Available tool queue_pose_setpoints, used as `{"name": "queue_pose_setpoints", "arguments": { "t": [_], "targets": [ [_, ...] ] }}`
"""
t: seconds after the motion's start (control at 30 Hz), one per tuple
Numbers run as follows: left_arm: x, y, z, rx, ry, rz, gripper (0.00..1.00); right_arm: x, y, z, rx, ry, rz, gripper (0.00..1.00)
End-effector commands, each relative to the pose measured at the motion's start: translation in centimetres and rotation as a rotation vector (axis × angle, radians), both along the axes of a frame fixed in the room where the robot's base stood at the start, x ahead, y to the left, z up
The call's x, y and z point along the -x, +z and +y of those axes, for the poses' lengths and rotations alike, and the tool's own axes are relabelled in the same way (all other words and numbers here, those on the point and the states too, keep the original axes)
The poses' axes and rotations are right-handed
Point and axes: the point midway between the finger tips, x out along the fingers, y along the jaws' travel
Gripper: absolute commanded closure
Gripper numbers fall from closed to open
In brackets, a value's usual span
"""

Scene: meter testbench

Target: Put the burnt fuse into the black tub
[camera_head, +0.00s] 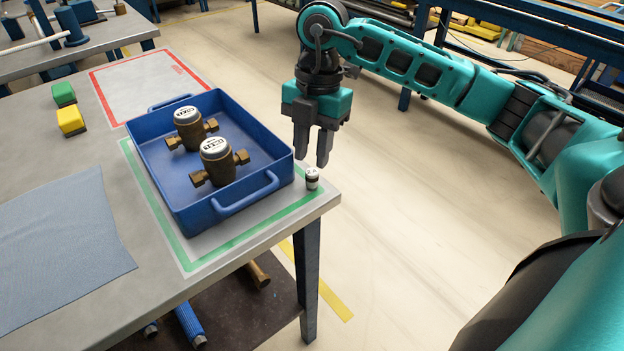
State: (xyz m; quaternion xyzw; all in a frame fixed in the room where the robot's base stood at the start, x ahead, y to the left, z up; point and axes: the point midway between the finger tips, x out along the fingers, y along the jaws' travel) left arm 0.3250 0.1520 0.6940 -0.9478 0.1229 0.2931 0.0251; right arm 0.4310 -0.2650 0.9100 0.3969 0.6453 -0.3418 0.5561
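A small white cylinder with a dark band, which looks like the burnt fuse (312,178), stands upright at the table's right corner, on the green-outlined area. My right gripper (311,158) points down just above it, with its two fingers apart and nothing between them. The fingertips look slightly above the fuse; whether they touch it I cannot tell. My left gripper is out of view. No black tub shows in this view.
A blue tray (254,133) holding two brass meters (215,161) stands just left of the fuse. A blue-grey cloth (60,250), a green block (64,94) and a yellow block (71,120) lie further left. The red-outlined area (140,85) is bare.

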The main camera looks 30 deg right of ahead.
Motion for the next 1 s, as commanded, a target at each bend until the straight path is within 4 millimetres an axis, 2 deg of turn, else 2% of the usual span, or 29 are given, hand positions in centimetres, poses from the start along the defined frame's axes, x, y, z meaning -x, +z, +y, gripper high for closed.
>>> {"name": "queue_pose_setpoints", "arguments": {
  "t": [0.4, 0.63, 0.97, 1.0],
  "targets": [
    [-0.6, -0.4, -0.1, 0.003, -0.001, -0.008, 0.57, 0.4, -5.1, 0.2, 0.0, 0.0, 0.004, 0.69],
    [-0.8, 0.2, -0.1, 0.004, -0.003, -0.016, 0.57, 0.3, -5.2, 0.3, -0.001, 0.001, 0.0, 0.69],
    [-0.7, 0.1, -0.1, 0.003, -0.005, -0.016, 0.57, 0.3, -5.2, 0.3, -0.001, 0.001, 0.0, 0.99],
    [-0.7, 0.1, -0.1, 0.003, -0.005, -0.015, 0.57, 0.3, -5.2, 0.3, -0.002, 0.001, 0.001, 1.0]
  ]
}}
